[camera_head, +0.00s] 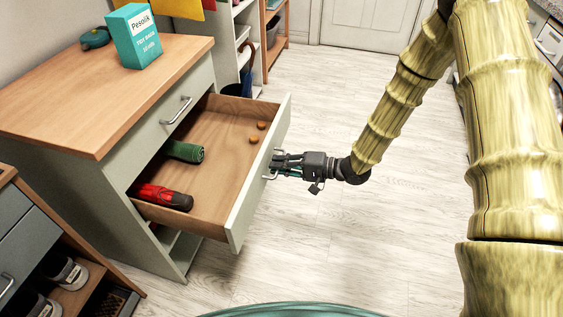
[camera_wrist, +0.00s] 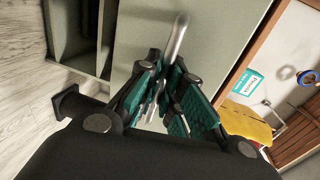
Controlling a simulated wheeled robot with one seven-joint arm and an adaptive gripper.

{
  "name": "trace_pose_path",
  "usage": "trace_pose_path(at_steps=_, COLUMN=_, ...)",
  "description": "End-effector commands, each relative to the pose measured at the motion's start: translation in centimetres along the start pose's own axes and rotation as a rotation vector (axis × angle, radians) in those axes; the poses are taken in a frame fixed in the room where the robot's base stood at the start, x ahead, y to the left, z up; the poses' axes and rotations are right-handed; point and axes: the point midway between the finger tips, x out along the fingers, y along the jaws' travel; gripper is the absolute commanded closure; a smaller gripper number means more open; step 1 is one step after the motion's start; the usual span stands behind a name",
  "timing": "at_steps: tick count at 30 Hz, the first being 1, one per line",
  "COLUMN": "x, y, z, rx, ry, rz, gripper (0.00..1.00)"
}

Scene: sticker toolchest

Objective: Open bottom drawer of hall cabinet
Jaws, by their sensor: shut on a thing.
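The hall cabinet (camera_head: 150,85) stands at the left, with a wooden top and grey-green fronts. Its lower drawer (camera_head: 240,195) is pulled well out, while the upper drawer (camera_head: 155,122) is closed. My gripper (camera_head: 279,165) is at the front of the open drawer, shut on its metal handle (camera_head: 267,176). In the wrist view, the handle (camera_wrist: 178,38) runs between the green-padded fingers of my gripper (camera_wrist: 168,85), which partly hide it.
A teal box (camera_head: 137,38) and a dark green round object (camera_head: 95,38) stand on the cabinet top. Another cabinet with shoes (camera_head: 70,272) is at the lower left. Shelves (camera_head: 245,45) stand behind. The pale plank floor (camera_head: 350,235) right of the drawer is clear.

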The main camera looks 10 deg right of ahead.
Motion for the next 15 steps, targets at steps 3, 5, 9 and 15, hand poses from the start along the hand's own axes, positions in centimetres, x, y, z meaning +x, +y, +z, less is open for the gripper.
trace_pose_path(at_steps=3, x=0.0, y=0.13, z=0.16, rx=0.001, ry=-0.003, rz=0.002, gripper=1.0)
trace_pose_path(at_steps=5, x=-0.01, y=0.13, z=0.16, rx=0.001, ry=-0.003, rz=0.002, gripper=1.0)
trace_pose_path(at_steps=9, x=-0.12, y=0.15, z=0.11, rx=0.002, ry=-0.001, rz=0.002, gripper=0.73)
trace_pose_path(at_steps=15, x=-0.12, y=0.09, z=0.04, rx=0.001, ry=0.0, rz=0.001, gripper=0.69)
